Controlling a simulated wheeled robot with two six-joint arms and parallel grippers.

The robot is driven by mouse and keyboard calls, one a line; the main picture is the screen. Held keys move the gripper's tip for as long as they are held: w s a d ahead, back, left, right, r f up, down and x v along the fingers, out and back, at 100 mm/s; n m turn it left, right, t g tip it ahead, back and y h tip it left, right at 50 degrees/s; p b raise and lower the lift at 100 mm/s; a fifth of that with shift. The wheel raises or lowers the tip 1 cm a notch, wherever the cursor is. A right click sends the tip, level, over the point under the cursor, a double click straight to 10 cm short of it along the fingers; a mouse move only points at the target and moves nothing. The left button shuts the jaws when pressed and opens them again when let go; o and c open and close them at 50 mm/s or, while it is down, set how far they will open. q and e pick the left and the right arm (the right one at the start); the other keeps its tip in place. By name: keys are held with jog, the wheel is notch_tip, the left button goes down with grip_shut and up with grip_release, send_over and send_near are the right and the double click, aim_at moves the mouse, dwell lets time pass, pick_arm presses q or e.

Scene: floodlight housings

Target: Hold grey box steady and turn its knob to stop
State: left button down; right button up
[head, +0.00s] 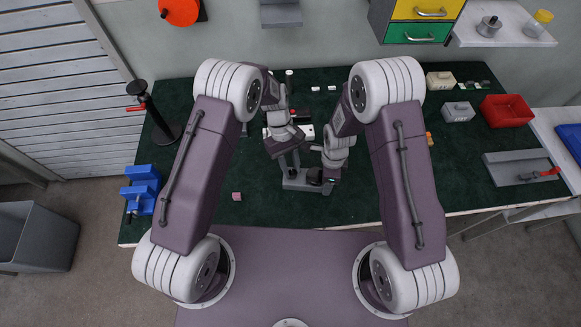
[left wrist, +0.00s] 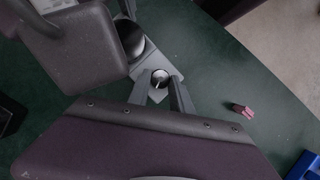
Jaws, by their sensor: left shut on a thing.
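The grey box (head: 300,183) sits on the dark green mat near the front middle of the table. The left wrist view shows it as a narrow grey body (left wrist: 149,66) with a small dark dial (left wrist: 160,78) bearing a pale mark, and a larger dark round part (left wrist: 130,38). I cannot tell which is the knob. My left gripper (head: 290,165) points down and is shut on the box, its fingers (left wrist: 161,94) on either side near the small dial. My right gripper (head: 327,177) is close on the right, by the larger round part; its fingertips are mostly hidden.
A small pink block (head: 236,196) lies left of the box. A blue vise-like fixture (head: 141,188) stands at the left edge and a black post (head: 150,110) behind it. The mat's front-left area is mostly clear.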

pick_arm(q)
jog(key=shift+d+m+g+y, duration=0.1)
jog(key=shift+m+g+y, duration=0.25)
jog(key=shift+m, duration=1.05)
jog(key=c, duration=1.1)
grip_release()
jog(key=shift+c, duration=0.2)
jog(key=v, duration=1.2)
jog(key=shift+d, duration=0.15)
